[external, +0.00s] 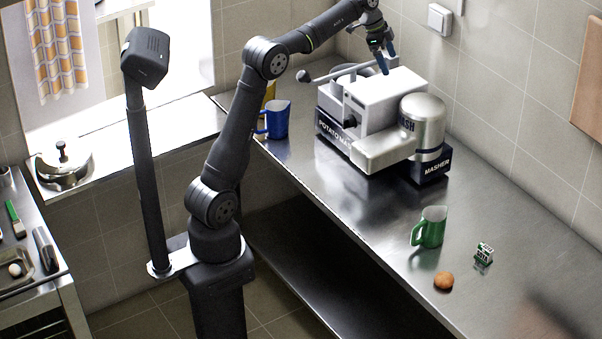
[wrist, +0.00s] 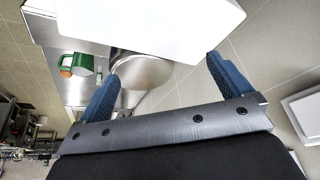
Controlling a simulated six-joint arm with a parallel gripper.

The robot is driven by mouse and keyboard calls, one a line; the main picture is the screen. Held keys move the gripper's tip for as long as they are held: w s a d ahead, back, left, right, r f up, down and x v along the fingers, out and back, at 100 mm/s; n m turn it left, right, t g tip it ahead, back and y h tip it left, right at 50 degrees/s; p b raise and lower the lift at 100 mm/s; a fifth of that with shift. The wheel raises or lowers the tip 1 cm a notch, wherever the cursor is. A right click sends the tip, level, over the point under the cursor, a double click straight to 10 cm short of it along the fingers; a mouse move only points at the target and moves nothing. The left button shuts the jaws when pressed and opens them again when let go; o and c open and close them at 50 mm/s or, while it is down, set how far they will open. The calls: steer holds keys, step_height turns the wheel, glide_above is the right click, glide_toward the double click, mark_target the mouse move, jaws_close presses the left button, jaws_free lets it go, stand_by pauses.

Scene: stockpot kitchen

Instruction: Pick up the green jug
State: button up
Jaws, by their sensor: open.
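The green jug (external: 432,227) stands upright on the steel counter, right of the masher machine, with its handle toward the left in the external view. In the wrist view the green jug (wrist: 83,64) is small, at the upper left beyond my left finger. My gripper (external: 386,62) is high over the back of the masher machine, far from the jug. In the wrist view my gripper (wrist: 160,75) has its two blue fingers wide apart with nothing between them held.
The white and steel potato masher (external: 385,110) stands between my gripper and the jug. A blue jug (external: 277,119) is left of it. An orange-brown round item (external: 443,281) and a small green-white box (external: 484,253) lie near the green jug. The steel counter (external: 365,205) is clear in front of the masher.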

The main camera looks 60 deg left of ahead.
step_height(320, 180, up, 3)
steer(key=m+g+h, duration=0.1)
steer(key=m+g, duration=0.3)
steer(key=m, duration=0.6)
glide_above(434, 224)
steer(key=w+a, duration=0.2)
steer(key=a, duration=0.7)
step_height(434, 224, down, 18)
steer(key=shift+w+x, duration=0.25)
steer(key=shift+x, duration=2.65)
steer(key=shift+w+x, duration=0.3)
steer(key=shift+x, duration=2.6)
steer(key=shift+w+x, duration=0.25)
steer(key=shift+x, duration=2.65)
steer(key=shift+d, duration=0.1)
steer(key=shift+c, duration=0.5)
steer(key=shift+r, duration=0.1)
steer(key=c, duration=1.1)
